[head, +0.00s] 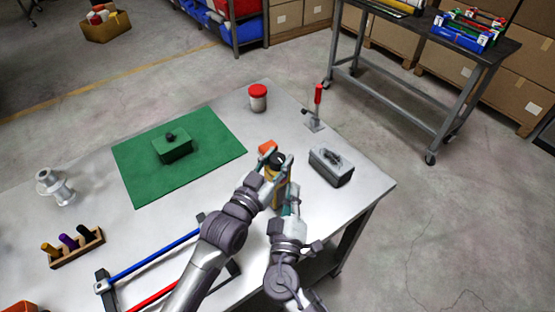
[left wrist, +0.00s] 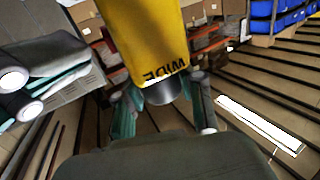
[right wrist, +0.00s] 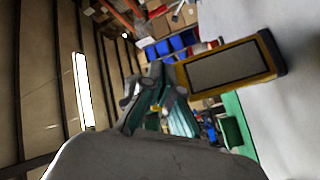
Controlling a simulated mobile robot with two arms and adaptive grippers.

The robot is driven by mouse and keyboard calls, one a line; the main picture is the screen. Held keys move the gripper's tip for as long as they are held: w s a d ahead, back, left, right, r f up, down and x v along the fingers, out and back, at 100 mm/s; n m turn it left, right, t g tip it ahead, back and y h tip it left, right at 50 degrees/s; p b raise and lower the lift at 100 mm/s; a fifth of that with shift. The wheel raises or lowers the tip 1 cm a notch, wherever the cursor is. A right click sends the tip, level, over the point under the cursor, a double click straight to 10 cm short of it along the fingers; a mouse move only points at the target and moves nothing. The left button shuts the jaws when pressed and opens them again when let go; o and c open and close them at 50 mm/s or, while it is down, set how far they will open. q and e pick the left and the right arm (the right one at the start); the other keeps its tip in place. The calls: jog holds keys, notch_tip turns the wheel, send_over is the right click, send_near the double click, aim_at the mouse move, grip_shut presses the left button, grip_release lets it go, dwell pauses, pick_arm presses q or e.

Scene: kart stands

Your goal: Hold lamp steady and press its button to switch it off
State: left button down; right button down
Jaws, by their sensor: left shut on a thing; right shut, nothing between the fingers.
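The lamp (head: 276,158), yellow with dark ends, stands near the table's right side, mostly hidden by my arms. My left gripper (head: 275,166) is shut on it near its dark top. In the left wrist view the yellow lamp body (left wrist: 150,38) carries the word "WIDE", and its dark collar sits between my left fingers (left wrist: 162,108). My right gripper (head: 291,194) is shut and empty, low beside the lamp. In the right wrist view the lamp (right wrist: 228,68) shows a grey panel; my right fingertips (right wrist: 160,86) are close to its end, contact unclear. I cannot make out the button or whether the lamp is lit.
A grey box (head: 331,167) stands right of the lamp. An orange object (head: 267,147) lies just behind it. A red-lidded jar (head: 258,98) and a red-handled clamp (head: 316,108) stand farther back. A green mat (head: 135,165) with a green block (head: 172,149) lies left.

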jog(key=s+d, duration=0.3)
jog(key=s, duration=0.1)
jog(key=shift+s+d, duration=0.35)
pick_arm(q)
jog(key=c, duration=0.6)
grip_release()
jog(key=shift+c, duration=0.2)
jog(key=v, duration=1.2)
